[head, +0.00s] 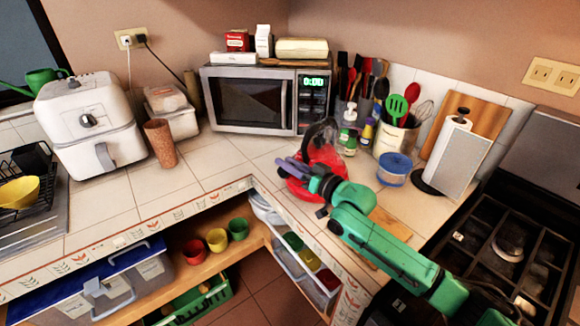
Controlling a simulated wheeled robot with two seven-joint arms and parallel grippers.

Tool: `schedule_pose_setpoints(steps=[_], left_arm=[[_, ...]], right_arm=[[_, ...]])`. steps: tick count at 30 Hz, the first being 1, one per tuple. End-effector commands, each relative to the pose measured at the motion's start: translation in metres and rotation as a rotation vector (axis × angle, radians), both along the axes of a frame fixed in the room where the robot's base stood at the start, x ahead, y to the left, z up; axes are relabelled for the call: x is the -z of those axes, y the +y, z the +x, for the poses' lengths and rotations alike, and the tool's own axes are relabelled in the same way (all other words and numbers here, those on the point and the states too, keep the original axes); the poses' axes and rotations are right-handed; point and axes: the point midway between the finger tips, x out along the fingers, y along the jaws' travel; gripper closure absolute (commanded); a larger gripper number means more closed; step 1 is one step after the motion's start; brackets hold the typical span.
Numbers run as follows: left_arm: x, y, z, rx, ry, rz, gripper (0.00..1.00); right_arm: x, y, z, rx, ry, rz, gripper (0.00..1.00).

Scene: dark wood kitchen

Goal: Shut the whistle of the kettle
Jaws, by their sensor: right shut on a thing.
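The red kettle (328,157) with a dark arched handle stands on the tiled counter in the corner, right of the microwave's front. My right gripper (287,167), with purple fingers, reaches in from the right on the green arm. Its fingers are at the kettle's left side and are closed on part of it. The gripper and wrist cover the lower front of the kettle. The whistle and spout are too small and hidden to make out, so I cannot tell whether the whistle is open or shut. My left gripper is not in view.
The microwave (250,100) stands behind on the left. The stove (510,245) is at the far right. The counter left of the kettle is clear.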

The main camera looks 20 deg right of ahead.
Motion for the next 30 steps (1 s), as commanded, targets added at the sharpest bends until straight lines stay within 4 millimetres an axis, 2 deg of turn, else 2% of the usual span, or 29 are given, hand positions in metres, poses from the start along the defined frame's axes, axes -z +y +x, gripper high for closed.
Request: schedule_pose_setpoints(steps=[13, 30], left_arm=[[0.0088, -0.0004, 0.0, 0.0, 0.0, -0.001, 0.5], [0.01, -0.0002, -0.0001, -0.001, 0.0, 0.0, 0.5]], right_arm=[[0.0024, 0.0036, -0.0025, -0.001, -0.159, -0.27, 1.0], [0.0018, 0.0045, -0.003, -0.001, -0.201, -0.337, 1.0]])
